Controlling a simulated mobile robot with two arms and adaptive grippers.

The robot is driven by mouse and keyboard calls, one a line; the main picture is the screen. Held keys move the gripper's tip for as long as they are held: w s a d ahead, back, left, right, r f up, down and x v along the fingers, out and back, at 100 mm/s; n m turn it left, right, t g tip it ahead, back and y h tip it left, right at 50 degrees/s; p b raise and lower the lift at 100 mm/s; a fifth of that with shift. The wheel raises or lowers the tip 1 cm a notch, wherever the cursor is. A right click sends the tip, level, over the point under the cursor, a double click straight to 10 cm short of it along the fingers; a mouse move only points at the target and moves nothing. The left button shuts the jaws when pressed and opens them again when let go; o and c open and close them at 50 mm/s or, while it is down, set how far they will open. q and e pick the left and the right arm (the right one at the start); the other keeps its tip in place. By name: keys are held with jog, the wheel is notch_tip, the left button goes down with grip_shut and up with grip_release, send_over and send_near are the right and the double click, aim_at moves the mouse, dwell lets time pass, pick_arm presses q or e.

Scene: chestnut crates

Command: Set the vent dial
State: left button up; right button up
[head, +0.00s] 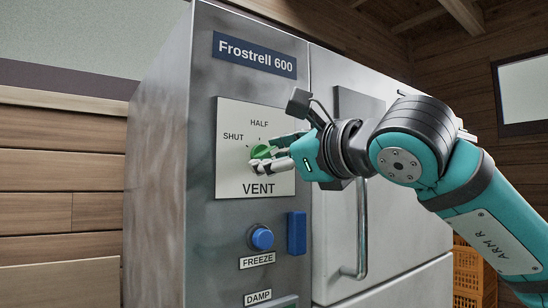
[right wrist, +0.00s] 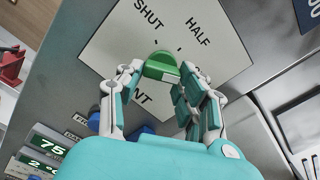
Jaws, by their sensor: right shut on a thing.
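The green vent dial (head: 261,152) sits on a white plate (head: 228,178) marked SHUT, HALF and VENT on the steel cabinet front. My right gripper (head: 264,160) is shut on the dial, coming from the right. In the right wrist view the dial (right wrist: 161,66) lies between the fingertips (right wrist: 162,74), and a white mark shows on its near face. A third label right of the dial is mostly hidden by a finger. I cannot tell exactly which label the dial points to. My left gripper is not in view.
Below the plate are a blue FREEZE knob (head: 262,238), a blue block (head: 297,233) and a DAMP label (head: 258,297). A long door handle (head: 361,235) stands right of them, under my right arm. An orange crate (head: 467,270) is at the lower right.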

jog(key=shift+n, duration=0.3)
jog(key=n+b, duration=0.2)
jog(key=n, duration=0.6)
jog(key=shift+d+r+b, duration=0.1)
jog(key=shift+r+b, duration=0.05)
jog(key=shift+b, duration=0.2)
jog(key=shift+n, duration=1.5)
jog(key=o, duration=1.2)
jog(key=shift+c, duration=0.2)
